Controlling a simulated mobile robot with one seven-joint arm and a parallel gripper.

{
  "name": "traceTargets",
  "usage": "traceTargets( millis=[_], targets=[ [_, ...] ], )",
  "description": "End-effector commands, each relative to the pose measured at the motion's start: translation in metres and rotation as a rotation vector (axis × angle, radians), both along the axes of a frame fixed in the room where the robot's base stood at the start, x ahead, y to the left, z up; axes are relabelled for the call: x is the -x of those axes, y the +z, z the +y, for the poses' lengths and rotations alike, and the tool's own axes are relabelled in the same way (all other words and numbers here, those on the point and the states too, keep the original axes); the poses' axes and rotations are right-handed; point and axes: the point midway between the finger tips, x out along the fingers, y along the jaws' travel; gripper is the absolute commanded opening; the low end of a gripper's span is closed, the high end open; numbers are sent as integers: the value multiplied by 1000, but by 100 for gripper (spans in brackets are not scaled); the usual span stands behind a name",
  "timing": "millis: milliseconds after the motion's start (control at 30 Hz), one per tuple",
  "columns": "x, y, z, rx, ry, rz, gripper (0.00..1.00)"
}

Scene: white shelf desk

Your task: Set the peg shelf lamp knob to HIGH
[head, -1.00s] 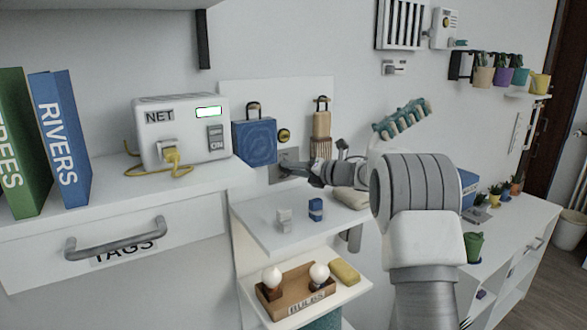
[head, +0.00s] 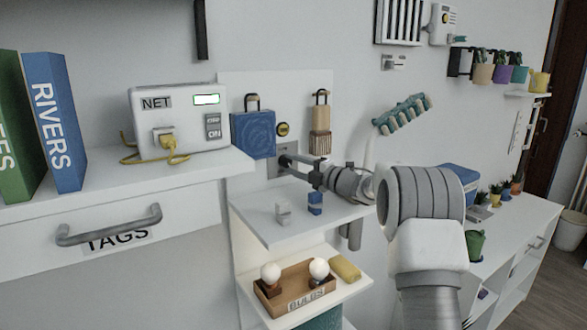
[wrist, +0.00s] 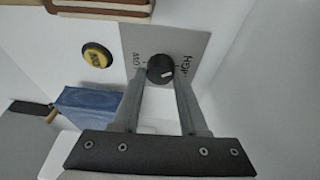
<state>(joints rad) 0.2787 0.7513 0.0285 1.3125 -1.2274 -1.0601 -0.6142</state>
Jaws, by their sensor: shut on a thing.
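The black lamp knob (wrist: 160,69) sits on a grey plate (wrist: 192,48) in the wrist view. The plate has a HIGH label (wrist: 186,68) right of the knob and another label on the left, hard to read. A white pointer mark on the knob's face points right and slightly down in that view, towards the HIGH side. My gripper (wrist: 161,76) is shut on the knob, one finger on each side. In the head view, my gripper (head: 287,160) reaches left to the plate (head: 274,168) on the wall panel; the knob is hidden there.
A yellow button (head: 283,129) is just above the plate. A blue hanging object (head: 253,135) and a brown brush-like one (head: 320,142) hang close by. Below my gripper, the shelf (head: 270,232) holds a small grey block (head: 283,214) and a blue block (head: 315,203).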

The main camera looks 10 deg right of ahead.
Motion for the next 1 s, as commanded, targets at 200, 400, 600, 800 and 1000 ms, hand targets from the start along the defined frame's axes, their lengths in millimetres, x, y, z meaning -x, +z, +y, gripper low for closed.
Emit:
traceTargets(
  millis=[200,400,600,800,1000],
  targets=[
    [0,-1,0,-42,0,17,0],
    [0,0,0,-51,-1,19,0],
    [0,0,0,-51,-1,19,0],
    [0,0,0,-50,-1,19,70],
    [0,0,0,-49,-1,20,72]
  ],
)
